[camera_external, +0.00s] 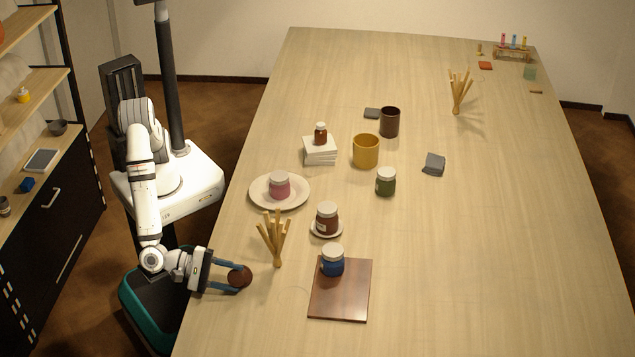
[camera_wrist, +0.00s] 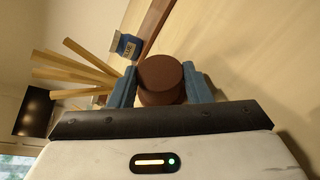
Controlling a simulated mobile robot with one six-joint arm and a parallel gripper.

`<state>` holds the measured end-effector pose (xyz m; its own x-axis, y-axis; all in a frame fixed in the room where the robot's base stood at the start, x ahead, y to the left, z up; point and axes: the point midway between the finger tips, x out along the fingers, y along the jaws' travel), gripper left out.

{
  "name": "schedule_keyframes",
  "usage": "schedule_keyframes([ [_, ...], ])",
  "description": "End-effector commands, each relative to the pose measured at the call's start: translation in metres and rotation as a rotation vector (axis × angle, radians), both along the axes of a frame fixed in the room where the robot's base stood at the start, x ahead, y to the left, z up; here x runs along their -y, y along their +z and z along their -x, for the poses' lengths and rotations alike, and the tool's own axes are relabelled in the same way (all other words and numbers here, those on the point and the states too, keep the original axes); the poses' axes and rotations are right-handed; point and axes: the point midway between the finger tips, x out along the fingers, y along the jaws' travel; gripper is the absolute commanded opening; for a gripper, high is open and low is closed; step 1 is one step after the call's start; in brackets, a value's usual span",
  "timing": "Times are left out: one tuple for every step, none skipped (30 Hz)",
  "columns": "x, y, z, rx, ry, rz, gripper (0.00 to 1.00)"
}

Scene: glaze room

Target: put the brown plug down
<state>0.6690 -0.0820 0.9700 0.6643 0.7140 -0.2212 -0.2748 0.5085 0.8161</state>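The brown plug (camera_external: 240,275) is a short round brown piece at the near left of the table. In the wrist view the brown plug (camera_wrist: 161,80) sits between the two blue fingers of my gripper (camera_wrist: 160,88), with a finger against each side. In the external view my gripper (camera_external: 232,279) reaches in over the table's left edge and is shut on the plug. I cannot tell whether the plug's underside touches the table (camera_external: 250,330).
A bundle of wooden sticks (camera_external: 275,238) stands just beyond the plug. A blue jar (camera_external: 332,261) sits on a brown board (camera_external: 341,303) to the right. Further back are a jar on a saucer (camera_external: 315,232) and a pink jar on a plate (camera_external: 299,198).

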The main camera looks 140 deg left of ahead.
Motion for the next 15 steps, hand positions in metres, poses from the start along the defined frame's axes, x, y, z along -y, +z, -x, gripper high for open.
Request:
schedule_keyframes([
  [0.000, 0.000, 0.000, 0.000, 0.000, 0.000, 0.31],
  [0.000, 0.000, 0.000, 0.000, 0.000, 0.000, 0.29],
  [0.000, 0.000, 0.000, 0.000, 0.000, 0.000, 0.25],
  [0.000, 0.000, 0.000, 0.000, 0.000, 0.000, 0.23],
  [0.000, 0.000, 0.000, 0.000, 0.000, 0.000, 0.21],
  [0.000, 0.000, 0.000, 0.000, 0.000, 0.000, 0.17],
  [0.000, 0.000, 0.000, 0.000, 0.000, 0.000, 0.16],
  [0.000, 0.000, 0.000, 0.000, 0.000, 0.000, 0.16],
  [0.000, 0.000, 0.000, 0.000, 0.000, 0.000, 0.16],
  [0.000, 0.000, 0.000, 0.000, 0.000, 0.000, 0.16],
  [0.000, 0.000, 0.000, 0.000, 0.000, 0.000, 0.16],
  [0.000, 0.001, 0.000, 0.001, 0.000, 0.001, 0.16],
  [0.000, 0.003, 0.000, 0.001, 0.000, 0.001, 0.16],
  [0.000, 0.006, 0.000, 0.003, 0.000, 0.002, 0.16],
  [0.000, 0.011, 0.000, 0.004, 0.001, 0.002, 0.16],
])
